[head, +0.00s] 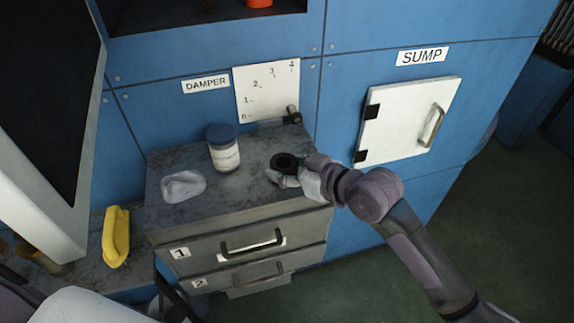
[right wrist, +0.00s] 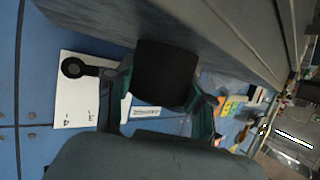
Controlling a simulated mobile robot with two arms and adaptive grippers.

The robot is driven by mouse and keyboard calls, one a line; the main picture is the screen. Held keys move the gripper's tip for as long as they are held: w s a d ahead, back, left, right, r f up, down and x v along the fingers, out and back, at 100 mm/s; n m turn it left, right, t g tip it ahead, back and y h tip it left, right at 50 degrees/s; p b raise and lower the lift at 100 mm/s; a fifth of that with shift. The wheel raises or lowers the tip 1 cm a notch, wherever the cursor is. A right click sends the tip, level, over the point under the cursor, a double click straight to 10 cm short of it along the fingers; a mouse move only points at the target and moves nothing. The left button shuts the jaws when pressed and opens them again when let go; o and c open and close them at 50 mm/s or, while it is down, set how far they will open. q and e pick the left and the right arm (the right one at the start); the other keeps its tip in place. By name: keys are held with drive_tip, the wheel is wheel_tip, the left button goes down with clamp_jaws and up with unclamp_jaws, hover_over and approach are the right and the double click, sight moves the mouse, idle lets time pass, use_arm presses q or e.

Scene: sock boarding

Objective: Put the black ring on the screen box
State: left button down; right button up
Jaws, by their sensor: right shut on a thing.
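The black ring (head: 285,162) is at the right part of the grey cabinet top, its round opening facing up. My right gripper (head: 279,177) is shut on it, reaching in from the right. I cannot tell whether the ring touches the cabinet top. In the right wrist view the ring shows as a dark block (right wrist: 165,72) between the fingers. What looks like the screen box (head: 42,90), with a dark screen and white frame, stands at the far left, well away from the ring and partly cut off. My left gripper is not in view.
A blue-lidded jar (head: 224,155) and a whitish lump (head: 183,186) stand on the cabinet top (head: 225,200) left of the ring. A black lever (head: 293,115) projects by the DAMPER scale (head: 266,92). A yellow object (head: 116,237) lies on the lower counter.

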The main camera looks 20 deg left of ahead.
drive_tip(key=shift+f, duration=0.1)
drive_tip(key=o, duration=1.2)
drive_tip(key=b+v, duration=0.1)
drive_tip(key=v, duration=1.1)
drive_tip(key=shift+r+b, duration=0.2)
drive_tip(key=shift+b, duration=0.2)
drive_tip(key=shift+f, duration=0.1)
